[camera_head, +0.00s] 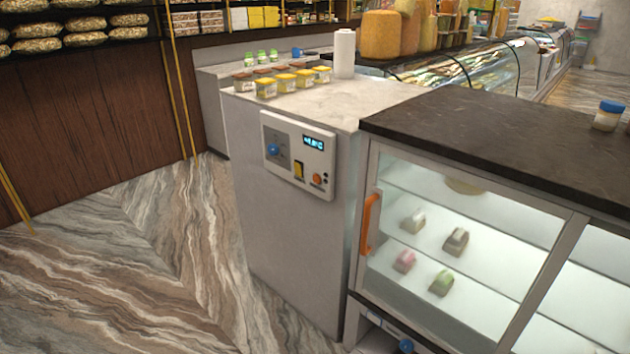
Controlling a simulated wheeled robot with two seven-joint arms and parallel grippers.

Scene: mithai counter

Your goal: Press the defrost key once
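A pale control panel (283,168) is mounted on the front of the grey counter block, left of the glass display case. It carries a blue knob (273,149), a lit blue digital display (313,143), a yellow key (298,169) and a round orange button (317,180). Small dark dots sit beside the orange button. The labels are too small to read, so I cannot tell which control is the defrost key. Neither of my grippers is in view, and nothing covers the panel.
The glass display case (470,215) with an orange handle (370,222) stands right of the panel and holds several sweets. Small tubs (285,83) and a paper roll (344,53) stand on the counter top (330,100). The marble floor (130,250) before the panel is clear.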

